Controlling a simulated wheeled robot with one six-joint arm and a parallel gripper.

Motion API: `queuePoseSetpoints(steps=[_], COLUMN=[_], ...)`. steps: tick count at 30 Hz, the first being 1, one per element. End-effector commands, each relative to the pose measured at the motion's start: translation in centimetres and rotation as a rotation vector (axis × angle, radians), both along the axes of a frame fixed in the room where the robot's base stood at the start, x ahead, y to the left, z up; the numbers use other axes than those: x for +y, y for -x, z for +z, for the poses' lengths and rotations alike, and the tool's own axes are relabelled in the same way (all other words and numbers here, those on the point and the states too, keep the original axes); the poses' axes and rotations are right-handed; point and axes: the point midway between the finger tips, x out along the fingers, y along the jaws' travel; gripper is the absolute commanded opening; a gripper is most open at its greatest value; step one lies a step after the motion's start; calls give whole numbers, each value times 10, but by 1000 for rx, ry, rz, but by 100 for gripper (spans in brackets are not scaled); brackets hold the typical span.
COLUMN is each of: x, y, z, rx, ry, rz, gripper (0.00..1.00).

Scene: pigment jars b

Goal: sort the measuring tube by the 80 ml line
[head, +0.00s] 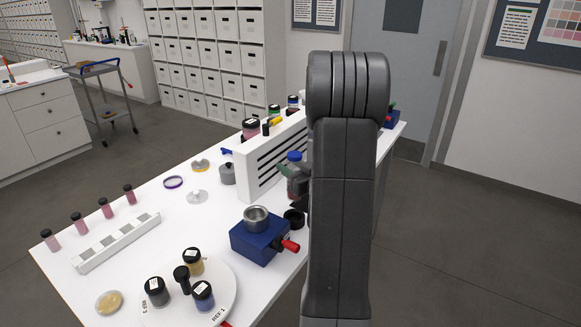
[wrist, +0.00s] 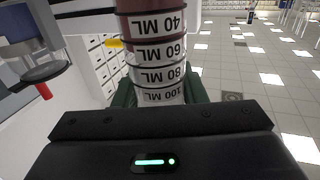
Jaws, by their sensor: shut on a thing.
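My gripper (wrist: 158,97) is shut on the measuring tube (wrist: 155,50), its green fingers on either side of it. In the wrist view the tube shows white bands marked 40, 60, 80 and 100 ML, printed upside down in the picture. Dark red shows around the 40 ML band; the part near 80 and 100 ML looks grey and clear. The exact level is hard to tell. In the head view the tube (head: 293,187) shows dark red beside a white slatted panel, partly hidden by my arm and fingers. A blue cap appears above it.
A blue box (head: 259,242) with a metal cup and red handle stands near the table's front edge. A round white turntable (head: 222,291) bears jars. Several pink jars (head: 106,208) stand behind a white strip (head: 117,243). The white slatted panel (head: 260,178) rises beside the tube.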

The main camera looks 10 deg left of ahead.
Motion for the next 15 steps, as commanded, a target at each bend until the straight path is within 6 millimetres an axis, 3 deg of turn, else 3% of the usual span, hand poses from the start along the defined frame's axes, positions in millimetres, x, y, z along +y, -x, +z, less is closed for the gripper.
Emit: queuePoseSetpoints(steps=[8, 15], x=[-1, -1], y=[0, 0], z=[-2, -24], rx=[-5, -2], ry=[2, 3], rz=[2, 3], gripper=[4, 4])
